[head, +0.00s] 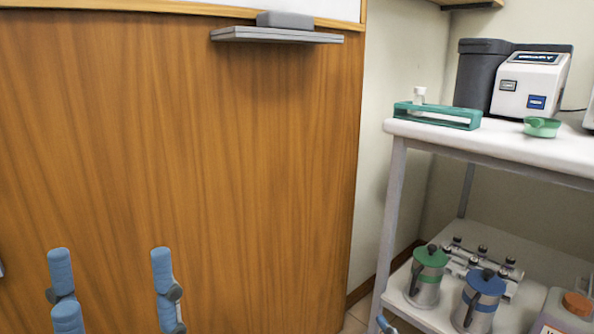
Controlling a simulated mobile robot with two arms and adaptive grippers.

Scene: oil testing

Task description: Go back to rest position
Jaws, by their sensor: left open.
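My left gripper (112,268) is at the bottom left of the head view, in front of the wooden panel. Its blue fingers stand upright and wide apart, with nothing between them, so it is open and empty. A small blue tip (385,325) at the bottom edge, by the cart's lower shelf, looks like a finger of my right gripper. The rest of that gripper is out of the picture, so its opening does not show.
A white cart (392,200) stands at right. Its top holds a green rack (437,115), a green dish (541,127) and a white device (530,84). Its lower shelf holds a green-lidded canister (427,287) and a blue-lidded one (479,311). A wooden panel (200,160) fills the left.

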